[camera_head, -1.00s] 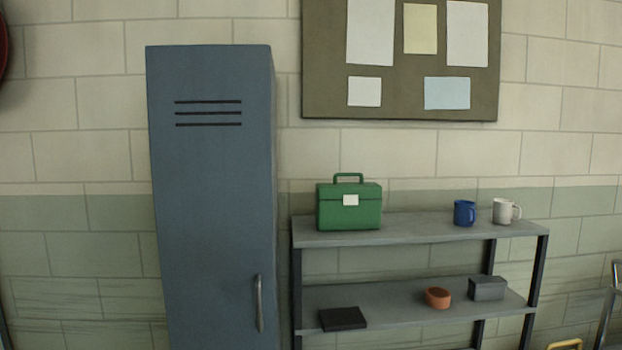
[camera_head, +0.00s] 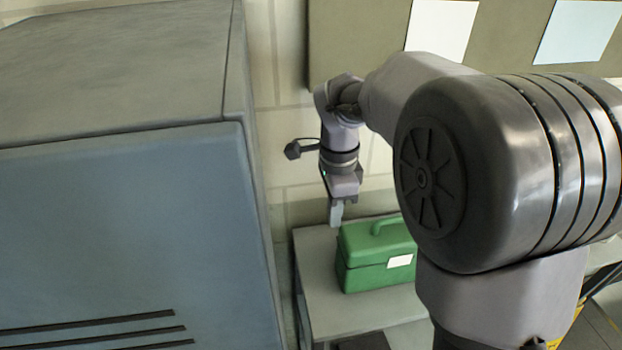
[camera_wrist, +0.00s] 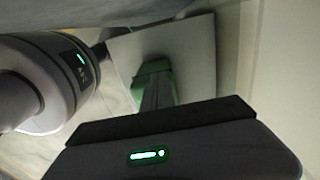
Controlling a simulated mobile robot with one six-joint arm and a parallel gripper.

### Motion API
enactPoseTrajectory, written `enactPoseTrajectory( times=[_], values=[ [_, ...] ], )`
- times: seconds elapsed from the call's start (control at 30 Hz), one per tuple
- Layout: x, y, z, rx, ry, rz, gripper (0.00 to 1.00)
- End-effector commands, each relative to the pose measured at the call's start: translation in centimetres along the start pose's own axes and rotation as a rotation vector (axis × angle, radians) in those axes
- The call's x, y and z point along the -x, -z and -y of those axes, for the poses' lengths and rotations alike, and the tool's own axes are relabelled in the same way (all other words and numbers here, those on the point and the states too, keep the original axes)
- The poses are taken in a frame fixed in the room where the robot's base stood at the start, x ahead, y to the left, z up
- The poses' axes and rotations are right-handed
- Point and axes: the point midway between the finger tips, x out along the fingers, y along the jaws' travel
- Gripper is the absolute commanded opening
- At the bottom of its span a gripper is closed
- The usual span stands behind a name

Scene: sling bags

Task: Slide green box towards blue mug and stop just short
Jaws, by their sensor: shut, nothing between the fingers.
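The green box (camera_head: 365,277), with a handle and a white label, stands upright on the shelf top. My gripper (camera_head: 336,222) points down at the box's left end, by its upper back corner. Its fingers are shut and empty. I cannot tell whether they touch the box. In the wrist view the shut fingers (camera_wrist: 158,97) lie in front of a green part of the box (camera_wrist: 150,69), most of which is hidden. The blue mug is not visible in either current view; my arm covers much of the shelf to the right of the box.
The grey shelf top (camera_head: 318,290) has bare room left of the box and in front of it. A tall blue-grey locker (camera_head: 130,230) stands close on the left. The wall and a notice board (camera_head: 350,40) are behind.

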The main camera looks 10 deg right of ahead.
Motion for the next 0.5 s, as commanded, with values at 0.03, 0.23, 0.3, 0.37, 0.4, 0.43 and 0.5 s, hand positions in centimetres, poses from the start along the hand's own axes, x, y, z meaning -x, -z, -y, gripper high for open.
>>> enactPoseTrajectory(
  times=[0.03,0.23,0.3,0.37,0.4,0.43,0.5],
  values=[
    [-0.2,0.0,0.0,-0.004,-0.003,0.0,0.0],
    [-3.8,0.0,-0.1,-0.003,-0.006,0.0,0.0],
    [-5.3,0.0,-0.1,-0.001,-0.005,0.0,0.0],
    [-6.5,0.0,-0.1,-0.003,-0.005,0.001,0.0],
    [-7.2,0.0,-0.1,-0.002,-0.004,0.001,0.0],
    [-7.7,0.0,-0.1,-0.001,-0.004,0.0,0.0],
    [-8.6,0.0,0.0,-0.001,-0.002,0.001,0.0]
  ],
)
